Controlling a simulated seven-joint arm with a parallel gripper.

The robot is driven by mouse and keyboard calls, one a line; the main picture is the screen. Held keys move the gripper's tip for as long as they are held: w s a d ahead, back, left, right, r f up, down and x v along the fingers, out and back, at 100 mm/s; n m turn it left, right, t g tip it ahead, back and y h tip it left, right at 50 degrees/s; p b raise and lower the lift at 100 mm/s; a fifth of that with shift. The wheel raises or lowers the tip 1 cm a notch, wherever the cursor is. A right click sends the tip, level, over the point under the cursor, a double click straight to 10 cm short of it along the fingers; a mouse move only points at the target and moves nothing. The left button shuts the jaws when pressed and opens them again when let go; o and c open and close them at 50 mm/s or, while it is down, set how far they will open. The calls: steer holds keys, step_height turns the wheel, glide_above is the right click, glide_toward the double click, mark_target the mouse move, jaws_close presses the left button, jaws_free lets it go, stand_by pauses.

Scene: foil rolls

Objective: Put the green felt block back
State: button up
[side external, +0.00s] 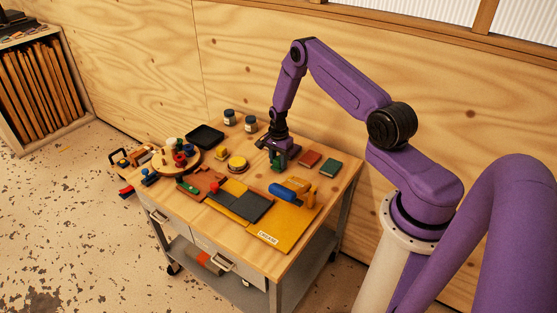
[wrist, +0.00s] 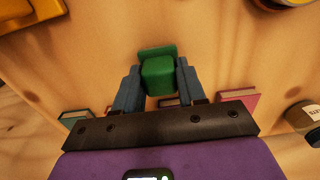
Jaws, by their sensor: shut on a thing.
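The green felt block (wrist: 158,76) is between the two fingers of my gripper (wrist: 157,84) in the wrist view. The fingers are shut on its sides. Its green upper edge spreads a little wider than the part between the fingers. In the side external view my gripper (side external: 279,160) is low over the back right part of the wooden cart top, with a bit of the green block (side external: 275,163) showing at it. I cannot tell whether the block touches the wood.
A red book (side external: 309,158) and a green book (side external: 329,168) lie to the right of my gripper. A yellow round thing (side external: 237,162) is to its left. Jars (side external: 229,117) and a black tray (side external: 205,136) stand behind.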

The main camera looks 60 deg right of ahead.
steer(key=shift+f, duration=0.2)
steer(key=o, duration=1)
steer(key=shift+r, duration=0.15)
